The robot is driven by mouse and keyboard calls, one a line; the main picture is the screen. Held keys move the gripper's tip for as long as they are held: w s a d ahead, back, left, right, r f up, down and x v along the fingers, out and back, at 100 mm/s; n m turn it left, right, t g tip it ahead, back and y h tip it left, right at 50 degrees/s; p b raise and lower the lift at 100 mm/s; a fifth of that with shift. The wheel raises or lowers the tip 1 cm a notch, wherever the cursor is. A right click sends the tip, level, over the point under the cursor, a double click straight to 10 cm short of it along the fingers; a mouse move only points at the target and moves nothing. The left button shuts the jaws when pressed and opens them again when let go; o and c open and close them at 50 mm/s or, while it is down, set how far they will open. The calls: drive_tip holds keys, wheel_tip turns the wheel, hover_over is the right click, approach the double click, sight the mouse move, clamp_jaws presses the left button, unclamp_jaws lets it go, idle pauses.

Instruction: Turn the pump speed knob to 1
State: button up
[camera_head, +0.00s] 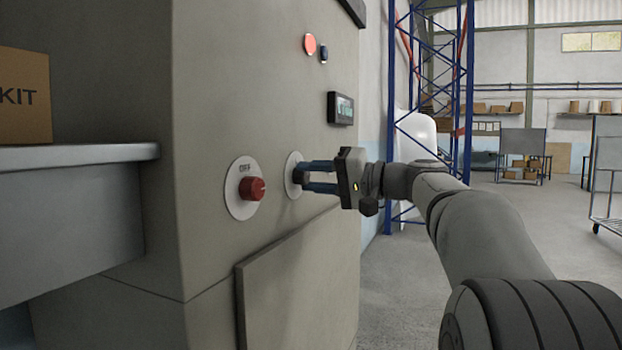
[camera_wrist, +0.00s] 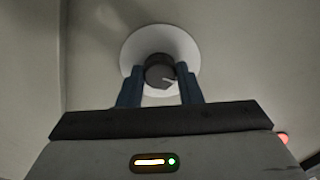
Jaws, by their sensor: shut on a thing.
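The pump speed knob is a dark round knob (camera_wrist: 158,70) with a light pointer mark, on a white round dial plate (camera_wrist: 130,50). In the wrist view the pointer mark points to the right and slightly down. My gripper (camera_head: 300,178) reaches to the panel from the right. Its blue fingers (camera_wrist: 160,82) stand on both sides of the dark knob, shut on it. No numbers are readable on this dial.
A red knob (camera_head: 252,189) on a white plate marked OFF (camera_head: 238,205) sits left of my gripper. A grey shelf (camera_head: 70,156) with a KIT box (camera_head: 24,97) juts out at left.

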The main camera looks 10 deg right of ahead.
drive_tip(key=o, duration=1)
drive_tip(key=shift+d, duration=0.1)
drive_tip(key=p+v, duration=0.1)
drive_tip(key=v, duration=0.6)
drive_tip(key=shift+s+d, duration=0.25)
drive_tip(key=shift+d, duration=0.05)
